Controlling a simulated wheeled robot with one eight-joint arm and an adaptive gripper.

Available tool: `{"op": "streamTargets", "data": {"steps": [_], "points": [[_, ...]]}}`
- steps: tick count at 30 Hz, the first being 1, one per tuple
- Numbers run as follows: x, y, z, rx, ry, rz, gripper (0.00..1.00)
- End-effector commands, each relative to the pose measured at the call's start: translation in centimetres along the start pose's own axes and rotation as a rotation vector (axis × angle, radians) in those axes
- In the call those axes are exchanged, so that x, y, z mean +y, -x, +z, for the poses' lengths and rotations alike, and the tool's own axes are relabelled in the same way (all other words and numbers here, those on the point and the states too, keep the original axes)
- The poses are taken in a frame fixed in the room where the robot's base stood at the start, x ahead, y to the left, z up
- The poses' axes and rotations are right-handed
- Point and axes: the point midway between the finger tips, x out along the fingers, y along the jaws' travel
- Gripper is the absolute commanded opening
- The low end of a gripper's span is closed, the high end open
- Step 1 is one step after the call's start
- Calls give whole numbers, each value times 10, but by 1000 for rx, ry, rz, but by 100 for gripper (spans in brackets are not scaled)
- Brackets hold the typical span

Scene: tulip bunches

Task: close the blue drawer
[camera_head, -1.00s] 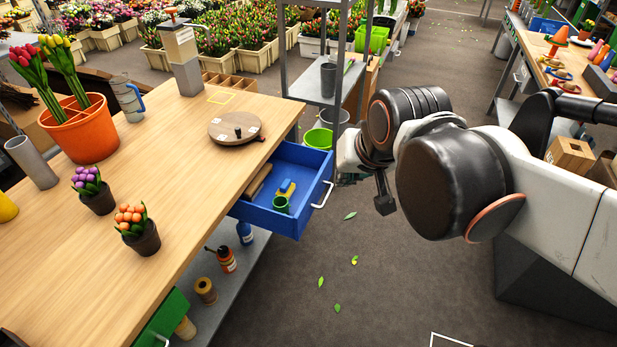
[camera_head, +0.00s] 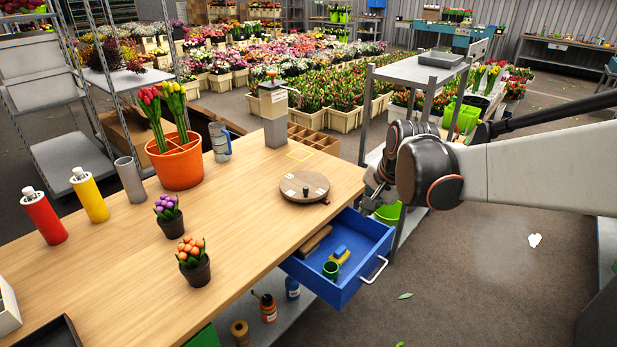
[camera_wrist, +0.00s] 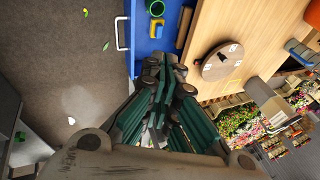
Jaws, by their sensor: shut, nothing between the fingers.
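The blue drawer (camera_head: 345,285) stands pulled out from under the right end of the wooden table, with a white bar handle (camera_head: 374,270) on its front. It holds a green cup (camera_head: 330,270), a yellow and blue item (camera_head: 340,255) and a brown block (camera_head: 316,240). My gripper (camera_head: 375,198) is above and behind the drawer's far right corner, partly hidden by my arm. In the wrist view my gripper (camera_wrist: 162,75) has its fingers together and empty, with the drawer (camera_wrist: 150,45) just beyond the tips and the handle (camera_wrist: 121,33) to their left.
The wooden table (camera_head: 250,215) carries a round turntable (camera_head: 304,187), an orange pot of tulips (camera_head: 177,165) and two small flower pots. A grey metal shelf (camera_head: 415,75) stands behind my gripper. The floor in front of the drawer is clear apart from leaves.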

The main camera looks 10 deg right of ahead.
Motion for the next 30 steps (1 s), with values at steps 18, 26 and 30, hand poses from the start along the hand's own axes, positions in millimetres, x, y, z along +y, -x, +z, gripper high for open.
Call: {"op": "streamTargets", "data": {"steps": [18,26,30], "points": [[51,-161,-122,-71,-904,174,0],[104,-234,-150,-78,-1263,255,0],[127,-260,-154,-77,-1390,287,0]]}}
